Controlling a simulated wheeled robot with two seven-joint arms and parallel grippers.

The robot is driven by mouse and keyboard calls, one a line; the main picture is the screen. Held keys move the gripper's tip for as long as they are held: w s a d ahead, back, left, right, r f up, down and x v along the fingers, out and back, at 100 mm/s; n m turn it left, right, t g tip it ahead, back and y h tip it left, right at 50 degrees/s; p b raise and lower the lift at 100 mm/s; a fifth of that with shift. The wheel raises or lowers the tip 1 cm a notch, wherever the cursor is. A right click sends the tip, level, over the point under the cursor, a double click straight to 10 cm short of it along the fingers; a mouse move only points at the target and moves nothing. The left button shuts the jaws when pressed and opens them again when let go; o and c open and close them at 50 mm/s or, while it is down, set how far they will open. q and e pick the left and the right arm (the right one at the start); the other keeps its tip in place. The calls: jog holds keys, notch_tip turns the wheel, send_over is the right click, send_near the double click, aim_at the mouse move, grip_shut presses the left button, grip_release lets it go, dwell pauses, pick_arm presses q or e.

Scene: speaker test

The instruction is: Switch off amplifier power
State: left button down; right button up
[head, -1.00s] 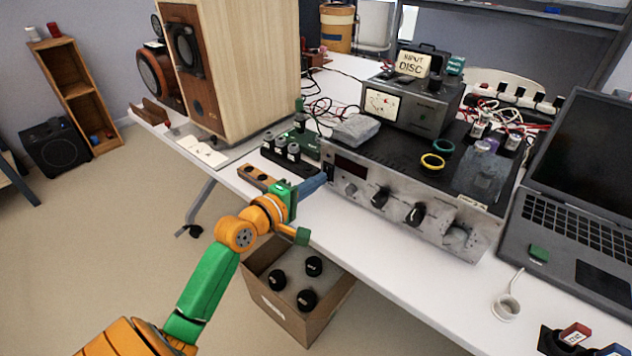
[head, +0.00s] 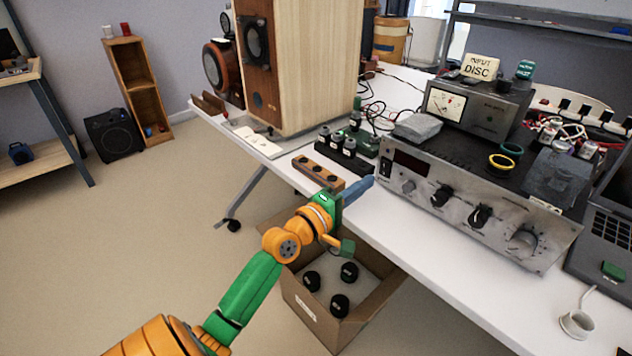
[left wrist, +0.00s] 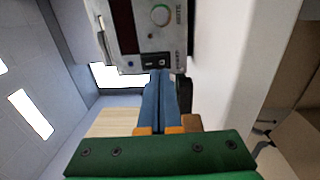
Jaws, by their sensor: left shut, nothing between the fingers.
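The amplifier (head: 470,212) is a wide box with a silver front, several knobs and a dark display at its left end. In the left wrist view, its black power switch (left wrist: 155,61) sits low on the front, beside a small blue-lit round part. I cannot tell which way the switch is set. My left gripper (head: 370,182) has blue fingers, shut and empty, pointing at the front's lower left corner. In the left wrist view, the fingertips (left wrist: 160,74) are just by the switch; I cannot tell whether they touch it.
A tall wooden speaker (head: 310,65) stands on the white table (head: 420,255) to the left. A laptop (head: 608,235) is at the right. An open cardboard box (head: 330,330) is below the table edge.

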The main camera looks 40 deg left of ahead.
pick_arm(q)
jog(key=s, duration=0.4)
jog(key=shift+s+a, duration=0.1)
jog(key=shift+a, duration=0.15)
jog(key=s+f+b, duration=0.1)
jog(key=s, duration=0.5)
jog(key=shift+a+b, duration=0.2)
jog(key=shift+b, duration=0.1)
pick_arm(e)
jog(key=shift+w+d+f, duration=0.2)
jog(key=shift+d+f, duration=0.1)
jog(key=shift+f, duration=0.35)
jog(key=shift+a, duration=0.1)
